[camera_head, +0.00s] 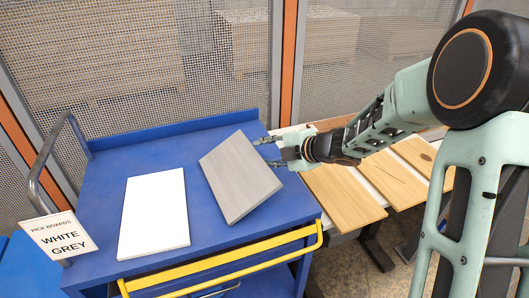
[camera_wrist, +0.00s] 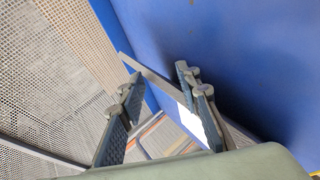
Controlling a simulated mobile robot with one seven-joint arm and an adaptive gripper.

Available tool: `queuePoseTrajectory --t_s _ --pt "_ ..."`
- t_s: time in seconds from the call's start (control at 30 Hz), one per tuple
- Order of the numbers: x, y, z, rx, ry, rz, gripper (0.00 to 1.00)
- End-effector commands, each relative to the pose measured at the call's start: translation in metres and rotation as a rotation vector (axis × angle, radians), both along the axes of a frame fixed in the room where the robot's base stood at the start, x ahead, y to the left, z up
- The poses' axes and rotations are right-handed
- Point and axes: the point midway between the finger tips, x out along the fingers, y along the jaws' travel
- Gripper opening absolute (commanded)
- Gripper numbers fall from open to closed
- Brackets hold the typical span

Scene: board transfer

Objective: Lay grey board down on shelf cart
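The grey board (camera_head: 240,178) is on the blue cart (camera_head: 100,185), turned at an angle beside the white board (camera_head: 153,213). I cannot tell whether it lies fully flat. My gripper (camera_head: 271,151) is at its right edge, pointing left. In the wrist view my gripper (camera_wrist: 160,98) has its two fingers apart. A thin grey edge of the board (camera_wrist: 150,75) shows between and beyond them, with no clear contact on both sides. Part of a white surface shows behind the right finger.
A sign (camera_head: 60,238) reading white and grey stands at the cart's left front. A yellow rail (camera_head: 225,262) runs along the front. Wooden boards (camera_head: 343,197) lie on a table to the right, under my arm. A mesh fence (camera_head: 120,60) stands behind.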

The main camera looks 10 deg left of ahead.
Motion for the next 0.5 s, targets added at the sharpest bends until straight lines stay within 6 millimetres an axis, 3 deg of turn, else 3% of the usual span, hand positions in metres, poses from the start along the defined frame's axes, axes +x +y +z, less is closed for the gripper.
queuePoseTrajectory --t_s 0.5 --pt "-0.0003 0.0001 0.0058 -0.056 0.037 0.001 0.3"
